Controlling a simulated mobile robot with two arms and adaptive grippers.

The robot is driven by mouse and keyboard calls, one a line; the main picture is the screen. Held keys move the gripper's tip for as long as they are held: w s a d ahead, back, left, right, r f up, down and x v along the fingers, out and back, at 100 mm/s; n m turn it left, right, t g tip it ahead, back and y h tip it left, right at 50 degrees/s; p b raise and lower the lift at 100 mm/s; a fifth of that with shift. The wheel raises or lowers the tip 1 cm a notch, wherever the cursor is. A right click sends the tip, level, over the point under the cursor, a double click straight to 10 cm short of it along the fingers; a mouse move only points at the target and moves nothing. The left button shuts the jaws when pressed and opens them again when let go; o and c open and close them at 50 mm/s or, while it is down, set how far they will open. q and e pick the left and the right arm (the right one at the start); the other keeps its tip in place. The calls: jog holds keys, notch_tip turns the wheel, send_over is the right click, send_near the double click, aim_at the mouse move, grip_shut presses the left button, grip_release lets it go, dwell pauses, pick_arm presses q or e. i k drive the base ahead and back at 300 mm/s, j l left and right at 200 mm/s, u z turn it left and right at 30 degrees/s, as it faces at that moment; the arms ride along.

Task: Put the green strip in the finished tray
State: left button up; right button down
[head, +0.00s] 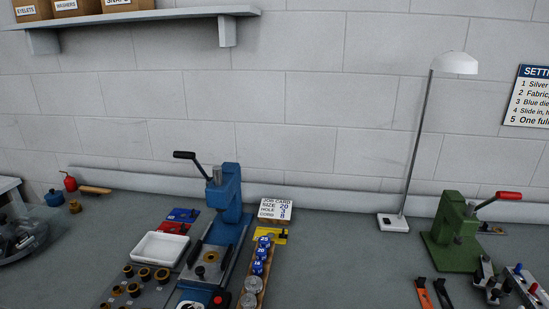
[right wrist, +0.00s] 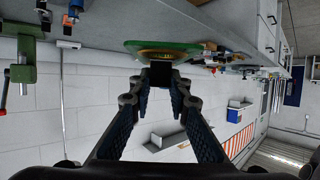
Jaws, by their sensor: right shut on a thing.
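In the right wrist view, which is upside down, my right gripper (right wrist: 160,78) is shut on a small dark block-like thing (right wrist: 161,72). I cannot tell whether this is part of the green strip. Just beyond the fingertips lies a flat, rounded green thing (right wrist: 135,46) with a yellowish-brown middle. Its full shape is partly hidden, and I cannot tell whether it is the strip or the finished tray. A white tray (head: 159,249) stands left of the blue press in the head view, with no label that I can read. My left gripper is in neither view.
A blue lever press (head: 231,195) stands on the grey bench, with a job card (head: 276,210) behind a row of blue blocks. A green press (head: 452,235) and a lamp (head: 394,222) stand to the right. The bench between the job card and lamp is mostly clear.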

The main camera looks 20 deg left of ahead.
aim_at(162, 252)
jog(key=k+j+u, duration=0.1)
jog(key=j, duration=0.45)
jog(key=k+j, duration=0.15)
jog(key=j, duration=0.35)
jog(key=k+j+u, duration=0.15)
jog(key=j, duration=0.95)
jog(key=j+u, duration=0.2)
jog(key=j, duration=0.9)
jog(key=i+j+u, duration=0.15)
jog(key=j, duration=1)
jog(key=i+j, duration=0.2)
jog(key=j, duration=0.2)
jog(key=i+j, duration=0.15)
jog(key=j, duration=0.25)
jog(key=u, duration=0.05)
